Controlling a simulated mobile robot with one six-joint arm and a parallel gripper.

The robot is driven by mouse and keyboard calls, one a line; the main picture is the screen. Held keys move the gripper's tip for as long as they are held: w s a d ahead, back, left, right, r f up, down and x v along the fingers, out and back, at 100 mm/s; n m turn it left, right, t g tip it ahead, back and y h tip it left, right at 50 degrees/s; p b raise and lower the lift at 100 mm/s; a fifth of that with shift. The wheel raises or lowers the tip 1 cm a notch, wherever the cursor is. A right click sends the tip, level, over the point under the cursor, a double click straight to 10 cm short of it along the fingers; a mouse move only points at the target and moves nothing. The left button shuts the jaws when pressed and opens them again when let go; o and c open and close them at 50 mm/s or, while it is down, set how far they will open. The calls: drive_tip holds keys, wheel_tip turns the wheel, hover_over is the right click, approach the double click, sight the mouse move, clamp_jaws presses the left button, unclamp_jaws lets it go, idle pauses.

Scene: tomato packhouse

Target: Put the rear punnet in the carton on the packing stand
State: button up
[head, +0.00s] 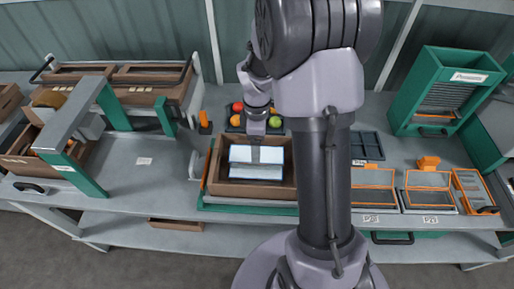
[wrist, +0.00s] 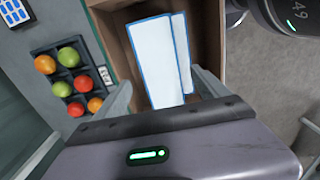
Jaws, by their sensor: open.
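An open brown carton (head: 220,187) sits on a green-edged stand (head: 207,200) at the middle of the bench. My gripper (head: 256,138) is above the carton's rear part. Its fingers (wrist: 162,88) are open on either side of the panels; contact is unclear.
A dark tray (wrist: 85,60) of red, orange and green tomatoes stands behind the carton. Orange-framed boxes (head: 372,178) and a green dispenser (head: 446,90) are at right. A grey and green arch (head: 78,105) stands at left, with clear bench (head: 145,180) beside it.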

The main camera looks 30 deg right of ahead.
drive_tip(key=s+a+r+m+t+p, duration=0.1)
drive_tip(key=s+a+r+m, duration=0.2)
drive_tip(key=r, duration=0.6)
drive_tip(key=s+a+r+m+t+p, duration=0.1)
drive_tip(key=s+a+r+m, duration=0.2)
drive_tip(key=r, duration=0.6)
drive_tip(key=s+a+r+m+t+y, duration=0.2)
drive_tip(key=s+a+r+m, duration=0.3)
drive_tip(key=s+a+m, duration=0.4)
drive_tip(key=shift+s+a+r+m+t, duration=0.2)
drive_tip(key=shift+s+a+m+t, duration=0.1)
drive_tip(key=shift+s+a+t, duration=0.7)
